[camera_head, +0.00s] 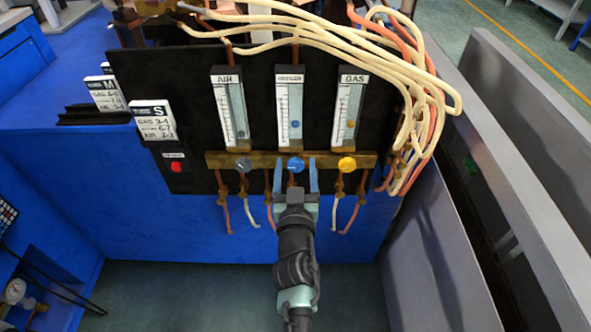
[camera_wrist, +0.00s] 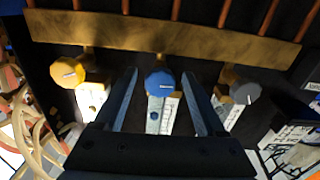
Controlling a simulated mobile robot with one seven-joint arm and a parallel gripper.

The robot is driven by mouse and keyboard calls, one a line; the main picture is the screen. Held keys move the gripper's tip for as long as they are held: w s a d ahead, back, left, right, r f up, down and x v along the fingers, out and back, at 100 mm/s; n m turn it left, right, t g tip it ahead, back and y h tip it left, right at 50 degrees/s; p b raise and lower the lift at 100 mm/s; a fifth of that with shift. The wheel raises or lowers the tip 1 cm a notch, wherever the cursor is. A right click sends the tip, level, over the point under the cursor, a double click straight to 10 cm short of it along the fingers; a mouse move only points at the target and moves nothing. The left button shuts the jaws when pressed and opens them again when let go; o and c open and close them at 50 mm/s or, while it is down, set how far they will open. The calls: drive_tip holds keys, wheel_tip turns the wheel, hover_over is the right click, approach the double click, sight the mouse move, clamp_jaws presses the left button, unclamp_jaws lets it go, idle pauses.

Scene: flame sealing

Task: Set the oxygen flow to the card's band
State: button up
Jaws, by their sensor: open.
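The blue oxygen knob (camera_head: 295,163) sits at the middle of the brass manifold (camera_head: 258,158), below the oxygen flow tube (camera_head: 290,108), whose blue float (camera_head: 295,124) is in its lower half. My gripper (camera_head: 296,172) is open, its fingers pointing at the knob, one on each side. In the wrist view the blue knob (camera_wrist: 160,83) shows between the two open fingers (camera_wrist: 158,90), with a gap on both sides. The card marked S (camera_head: 154,120) stands at the left of the panel with handwritten gas, oxygen and air lines, too small to read surely.
The grey air knob (camera_head: 243,164) is left of the oxygen knob and the yellow gas knob (camera_head: 347,163) right. A red button (camera_head: 176,167) is at the panel's lower left. Cream and copper hoses (camera_head: 425,95) hang at the right. A card marked M (camera_head: 104,93) stands behind card S.

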drive_tip(key=shift+w, duration=0.4)
clamp_jaws()
drive_tip(key=shift+n, duration=2.3)
unclamp_jaws()
drive_tip(key=s+p, duration=0.4)
drive_tip(key=s, duration=0.9)
